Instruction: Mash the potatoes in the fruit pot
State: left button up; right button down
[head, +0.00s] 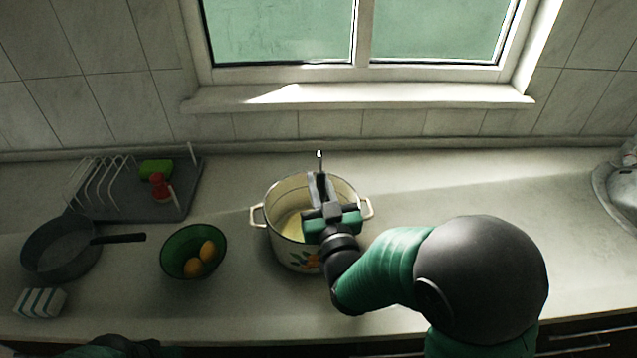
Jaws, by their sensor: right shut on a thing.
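The fruit pot (296,257) is a cream enamel pot with a fruit picture on its front and a handle on each side. It stands upright on the counter, with something pale yellow, which looks like potato (293,224), inside. My right gripper (319,184) is over the pot's opening, shut on a thin upright tool, likely the masher (319,160), whose tip sticks up above the fingers. The tool's lower end is hidden by the gripper and the pot. Part of my left arm shows at the bottom left edge; its gripper is not visible.
A green bowl (177,239) with yellow fruits stands left of the pot. Further left are a dark pan (58,252), a striped cloth or sponge (40,302) and a dish rack (125,200). A sink (617,190) is at the far right. The counter right of the pot is clear.

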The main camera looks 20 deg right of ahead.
aim_at(321, 177)
jog(key=shift+f+b, duration=0.45)
jog(key=shift+b, duration=0.05)
jog(key=shift+r, duration=0.15)
notch_tip(321, 177, up, 5)
jog(key=p, duration=0.4)
jog(key=shift+r, duration=0.15)
jog(key=shift+w, duration=0.1)
